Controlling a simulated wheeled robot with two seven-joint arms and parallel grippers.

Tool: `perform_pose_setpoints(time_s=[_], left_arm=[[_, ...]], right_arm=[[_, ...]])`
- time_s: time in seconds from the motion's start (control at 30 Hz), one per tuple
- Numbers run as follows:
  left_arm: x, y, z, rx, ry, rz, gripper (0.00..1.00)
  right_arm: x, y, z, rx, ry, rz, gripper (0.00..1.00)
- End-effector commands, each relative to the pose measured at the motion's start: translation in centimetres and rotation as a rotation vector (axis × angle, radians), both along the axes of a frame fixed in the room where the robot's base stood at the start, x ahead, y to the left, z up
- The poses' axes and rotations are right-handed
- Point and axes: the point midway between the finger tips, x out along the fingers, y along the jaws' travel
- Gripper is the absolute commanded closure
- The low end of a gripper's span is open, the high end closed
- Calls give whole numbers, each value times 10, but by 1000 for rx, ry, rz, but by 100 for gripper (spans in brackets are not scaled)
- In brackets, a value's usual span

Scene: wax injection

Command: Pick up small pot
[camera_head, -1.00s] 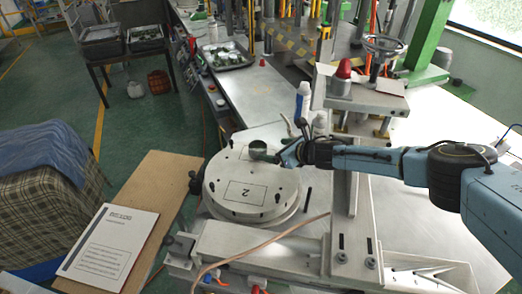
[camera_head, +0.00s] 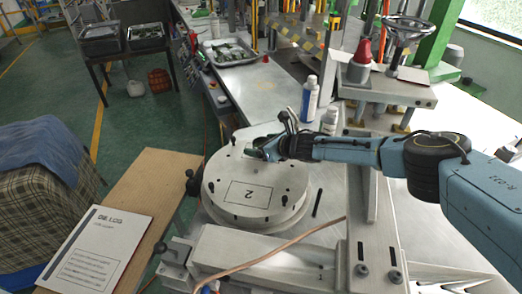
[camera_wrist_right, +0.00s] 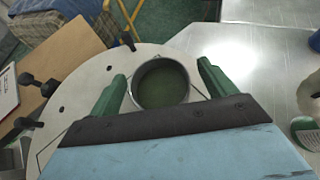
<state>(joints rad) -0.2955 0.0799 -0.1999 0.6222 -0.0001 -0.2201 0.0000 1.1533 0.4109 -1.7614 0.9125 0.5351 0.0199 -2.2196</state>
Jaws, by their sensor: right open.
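The small pot (camera_wrist_right: 160,84) is a round metal vessel with a dark green inside and a thin wire handle. In the right wrist view it stands on the round grey plate (camera_wrist_right: 88,89), between the two green fingers of my right gripper (camera_wrist_right: 158,90). The fingers are open, one on each side of the pot, with slight gaps. In the head view my right gripper (camera_head: 262,150) is over the back part of the round plate (camera_head: 225,170), which is marked "2". There the gripper mostly hides the pot. My left gripper is not in view.
A white bottle (camera_head: 310,98) stands behind the right arm. A red-topped container (camera_head: 361,62) and a handwheel (camera_head: 408,28) are at the back right. Black knobs (camera_wrist_right: 30,124) edge the plate. A printed sheet (camera_head: 98,250) lies on the wooden board at left.

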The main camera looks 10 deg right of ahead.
Motion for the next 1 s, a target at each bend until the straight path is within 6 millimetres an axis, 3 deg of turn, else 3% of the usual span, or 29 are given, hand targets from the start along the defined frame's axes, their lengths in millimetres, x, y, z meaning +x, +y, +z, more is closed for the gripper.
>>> perform_pose_setpoints(time_s=[0.1, 0.5, 0.77, 1.0], left_arm=[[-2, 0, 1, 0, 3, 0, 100], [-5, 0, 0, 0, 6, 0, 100], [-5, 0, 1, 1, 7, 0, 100], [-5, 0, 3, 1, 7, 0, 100]], right_arm=[[0, 0, 1, 0, 0, 0, 17], [0, 0, 1, 1, -1, 1, 69], [0, 0, 3, 1, -1, 1, 70], [1, 0, 23, 0, -2, 2, 70]])
